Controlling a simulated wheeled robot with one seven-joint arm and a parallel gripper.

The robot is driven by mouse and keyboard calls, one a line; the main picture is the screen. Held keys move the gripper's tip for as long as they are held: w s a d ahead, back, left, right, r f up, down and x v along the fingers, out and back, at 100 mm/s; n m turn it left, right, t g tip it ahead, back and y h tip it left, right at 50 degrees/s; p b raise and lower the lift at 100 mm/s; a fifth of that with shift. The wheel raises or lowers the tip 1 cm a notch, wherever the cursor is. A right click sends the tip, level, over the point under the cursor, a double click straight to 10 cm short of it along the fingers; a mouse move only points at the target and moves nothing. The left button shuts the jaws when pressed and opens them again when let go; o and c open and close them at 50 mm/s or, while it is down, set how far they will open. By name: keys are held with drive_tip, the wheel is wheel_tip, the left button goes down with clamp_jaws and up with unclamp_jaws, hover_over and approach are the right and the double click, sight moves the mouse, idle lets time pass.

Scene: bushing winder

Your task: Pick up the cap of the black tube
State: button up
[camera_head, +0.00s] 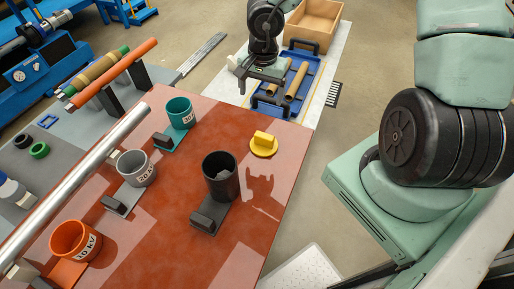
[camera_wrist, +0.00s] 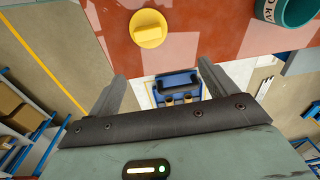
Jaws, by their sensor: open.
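A black tube (camera_head: 220,177) stands upright and open-topped on the red-brown table, with a dark plate and block (camera_head: 207,220) at its foot. A round yellow cap with a raised grip bar (camera_head: 264,146) lies apart, to its upper right. The yellow cap also shows at the top of the wrist view (camera_wrist: 149,29). Which tube it belongs to cannot be told. My gripper (camera_head: 238,76) is above the far end of the table, beyond the yellow cap. In the wrist view its fingers (camera_wrist: 162,72) are spread and empty, apart from the cap.
Teal (camera_head: 180,113), grey (camera_head: 136,168) and orange (camera_head: 75,241) tubes stand left of the black one. A long metal rod (camera_head: 82,180) runs along the left. A blue tray (camera_head: 308,68) with brown rolls lies beyond the table. The table around the yellow cap is clear.

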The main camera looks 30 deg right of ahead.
drive_tip(key=s+f, duration=0.1)
drive_tip(key=b, duration=0.4)
approach(264, 135)
drive_tip(key=shift+g, duration=0.3)
drive_tip(key=f, duration=0.3)
drive_tip(key=w+f, duration=0.1)
drive_tip(key=f, duration=0.1)
drive_tip(key=shift+f, duration=0.2)
drive_tip(key=shift+s+f+b, duration=0.15)
drive_tip(key=shift+f+b, duration=0.45)
drive_tip(key=shift+f, duration=0.75)
drive_tip(key=shift+s+f+b, duration=0.2)
drive_tip(key=shift+f+b, duration=0.4)
drive_tip(key=shift+f, duration=0.75)
drive_tip(key=c, duration=1.1)
